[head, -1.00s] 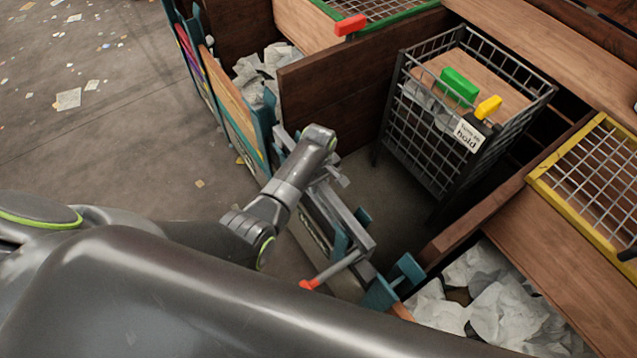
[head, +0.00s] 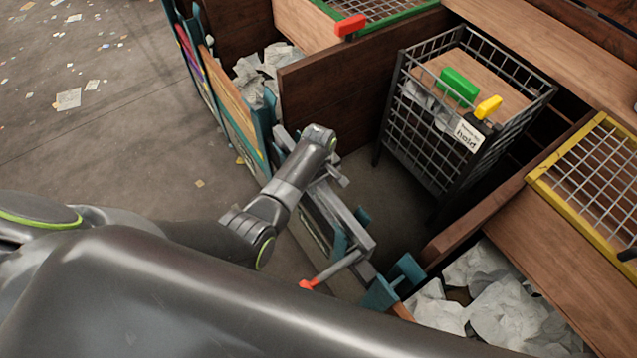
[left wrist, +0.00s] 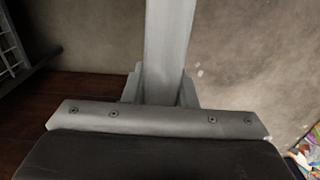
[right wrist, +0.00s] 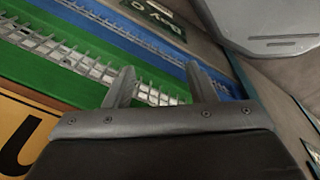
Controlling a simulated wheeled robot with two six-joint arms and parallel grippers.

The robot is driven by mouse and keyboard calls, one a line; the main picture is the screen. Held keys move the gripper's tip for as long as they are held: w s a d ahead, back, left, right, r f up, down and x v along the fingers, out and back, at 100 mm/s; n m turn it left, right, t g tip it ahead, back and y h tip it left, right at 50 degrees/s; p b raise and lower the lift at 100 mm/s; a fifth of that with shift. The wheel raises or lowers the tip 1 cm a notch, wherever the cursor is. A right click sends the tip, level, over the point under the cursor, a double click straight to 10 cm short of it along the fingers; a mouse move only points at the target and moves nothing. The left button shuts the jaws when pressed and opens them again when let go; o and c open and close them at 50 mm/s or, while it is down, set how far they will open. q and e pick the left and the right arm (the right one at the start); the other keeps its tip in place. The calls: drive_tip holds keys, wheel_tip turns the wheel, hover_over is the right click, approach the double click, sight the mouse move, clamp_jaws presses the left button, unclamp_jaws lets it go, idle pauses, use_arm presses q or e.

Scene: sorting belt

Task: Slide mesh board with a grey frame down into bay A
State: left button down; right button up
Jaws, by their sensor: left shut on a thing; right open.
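The mesh board with a grey frame (head: 352,222) stands on edge, tilted in the picture, between teal slot guides (head: 397,283) in the middle of the head view. My left gripper (head: 338,178) is shut on the grey frame's top bar. In the left wrist view the grey bar (left wrist: 168,45) lies between the fingers. The board's lower edge is hidden, so how deep it sits in the guides cannot be told. No bay A letter is readable. My right gripper (right wrist: 160,85) is open and empty in the right wrist view, over other boards.
A wire crate (head: 430,165) with a "hold" label stands behind the board. Brown wooden partitions (head: 350,95) flank the space. Paper-filled compartments (head: 500,310) lie on both sides. Green (right wrist: 60,75) and blue boards (right wrist: 130,40) show under the right gripper, near a bay sign (right wrist: 155,15).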

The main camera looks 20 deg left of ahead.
use_arm(q)
wheel_tip(320, 180, up, 9)
drive_tip(key=p, duration=0.9)
drive_tip(key=shift+p, duration=0.3)
wheel_tip(320, 180, up, 12)
